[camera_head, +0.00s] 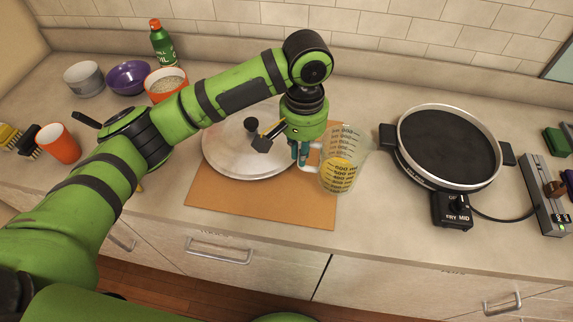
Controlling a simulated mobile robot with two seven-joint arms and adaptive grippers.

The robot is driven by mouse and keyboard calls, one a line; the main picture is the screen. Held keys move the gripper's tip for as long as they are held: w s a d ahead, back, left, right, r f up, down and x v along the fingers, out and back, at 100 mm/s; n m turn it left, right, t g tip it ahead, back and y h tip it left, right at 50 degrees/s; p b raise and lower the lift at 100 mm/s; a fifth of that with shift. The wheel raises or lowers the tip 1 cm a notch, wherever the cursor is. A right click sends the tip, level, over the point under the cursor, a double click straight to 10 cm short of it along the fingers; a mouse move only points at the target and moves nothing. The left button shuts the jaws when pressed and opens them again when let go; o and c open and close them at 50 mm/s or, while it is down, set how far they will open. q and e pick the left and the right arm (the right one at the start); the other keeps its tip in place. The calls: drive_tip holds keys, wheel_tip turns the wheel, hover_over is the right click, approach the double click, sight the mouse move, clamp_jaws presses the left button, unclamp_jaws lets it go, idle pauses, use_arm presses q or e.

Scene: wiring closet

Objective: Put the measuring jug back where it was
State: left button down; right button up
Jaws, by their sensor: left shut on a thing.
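The measuring jug (342,167) is clear with dark volume marks and a yellowish content or tint. It is just right of the middle of the head view, over the right edge of the brown board, and looks slightly tilted. My left gripper (302,156) comes down from above at the jug's left side and is shut on its white handle. Whether the jug's base touches the board or counter I cannot tell. My right gripper is not in view.
A silver lid (225,150) lies on the brown board (260,205). A black electric pan (450,145) stands to the right, with a grey device (543,205) beyond it. Bowls (128,77), an orange cup (58,144) and a green bottle (161,43) stand left.

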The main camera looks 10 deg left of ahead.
use_arm(q)
drive_tip(key=a+f, duration=0.1)
drive_tip(key=f, duration=0.1)
drive_tip(key=a+f+p, duration=0.1)
drive_tip(key=f, duration=0.1)
drive_tip(key=a+f+p, duration=0.1)
drive_tip(key=shift+s+a+f, duration=0.3)
drive_tip(key=shift+s+f, duration=0.1)
drive_tip(key=shift+f, duration=0.2)
drive_tip(key=shift+f, duration=0.15)
drive_tip(key=c, duration=1.3)
unclamp_jaws()
wheel_tip(320, 180, up, 12)
drive_tip(key=b, duration=0.2)
drive_tip(key=shift+b, duration=0.4)
